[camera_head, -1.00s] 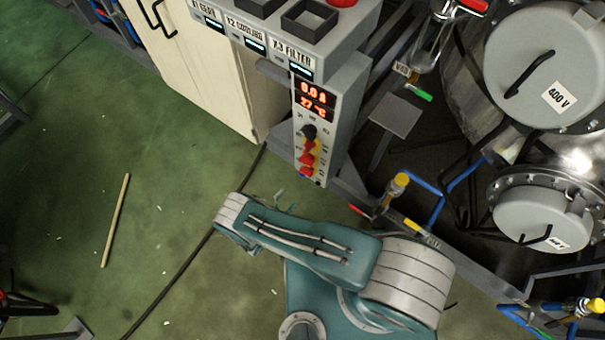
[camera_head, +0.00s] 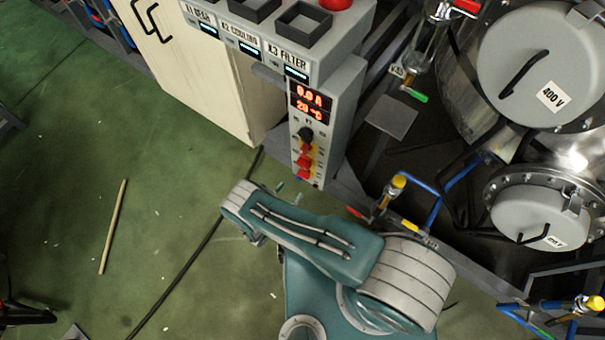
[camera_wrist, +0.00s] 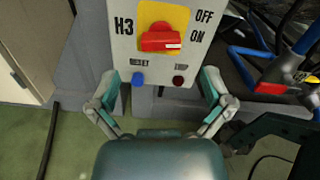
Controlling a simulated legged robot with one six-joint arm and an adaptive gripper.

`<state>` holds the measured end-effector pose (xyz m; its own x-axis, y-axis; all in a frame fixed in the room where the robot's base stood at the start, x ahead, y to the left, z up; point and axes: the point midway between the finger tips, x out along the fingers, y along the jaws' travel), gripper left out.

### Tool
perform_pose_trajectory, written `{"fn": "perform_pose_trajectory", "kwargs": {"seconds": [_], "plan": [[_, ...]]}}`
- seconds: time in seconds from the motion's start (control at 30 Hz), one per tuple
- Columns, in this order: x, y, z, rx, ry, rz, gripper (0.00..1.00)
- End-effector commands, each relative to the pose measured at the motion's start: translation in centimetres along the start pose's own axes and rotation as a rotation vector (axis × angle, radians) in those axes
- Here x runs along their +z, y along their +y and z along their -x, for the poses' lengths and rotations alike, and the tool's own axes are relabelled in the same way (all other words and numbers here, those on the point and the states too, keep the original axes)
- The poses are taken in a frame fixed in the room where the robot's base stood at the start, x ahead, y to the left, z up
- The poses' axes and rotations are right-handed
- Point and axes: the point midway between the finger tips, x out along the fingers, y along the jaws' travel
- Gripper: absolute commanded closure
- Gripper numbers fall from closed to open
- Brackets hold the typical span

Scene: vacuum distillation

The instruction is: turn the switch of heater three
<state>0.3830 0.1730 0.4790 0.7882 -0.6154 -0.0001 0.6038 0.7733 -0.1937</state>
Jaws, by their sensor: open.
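The heater three switch (camera_wrist: 160,39) is a red handle on a yellow plate, beside the label H3, in the wrist view. Its handle lies roughly level, with a white mark at its right end, close to the ON label (camera_wrist: 197,36); OFF stands above that. My gripper (camera_wrist: 160,92) is open and empty, its two teal and grey fingers spread at the panel's lower corners, below the switch. I cannot tell whether they touch the panel. In the head view, several small red switches sit low on the grey control panel (camera_head: 340,113); my arm mostly hides my gripper there.
A blue button (camera_wrist: 138,79) and a dark red button (camera_wrist: 179,81) sit just under the switch. A red digital display (camera_head: 310,99) and black knob (camera_head: 306,135) are higher on the panel. Pipes and metal vessels (camera_head: 545,65) crowd the right.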

Motion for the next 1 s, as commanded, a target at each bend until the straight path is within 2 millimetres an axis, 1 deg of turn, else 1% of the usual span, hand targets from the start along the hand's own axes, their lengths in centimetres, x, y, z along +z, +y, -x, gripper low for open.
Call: {"fn": "perform_pose_trajectory", "kwargs": {"seconds": [0.03, 0.1, 0.2, 0.33, 0.5, 0.77, 0.87, 0.9, 0.93, 0.97, 1.0], "plan": [[0.0, -0.1, -1.1, -0.006, 0.001, -0.001, 0.0], [0.0, -0.1, -2.4, -0.006, 0.001, -0.001, 0.0], [0.0, -0.1, -4.2, -0.005, 0.001, -0.001, 0.0], [0.0, -0.1, -6.0, -0.003, 0.001, -0.001, 0.0], [0.0, 0.0, -7.1, -0.001, 0.0, -0.001, 0.0], [0.0, 0.0, -7.2, 0.001, -0.001, -0.001, 0.0], [0.0, 0.0, -7.2, 0.0, -0.001, -0.001, 0.4], [0.0, 0.0, -7.2, 0.0, -0.001, -0.001, 0.58], [0.0, 0.0, -7.2, 0.001, -0.001, -0.001, 0.71], [0.0, 0.0, -7.2, 0.001, -0.001, -0.001, 0.79], [0.0, 0.0, -7.2, 0.001, -0.001, -0.002, 0.79]]}}
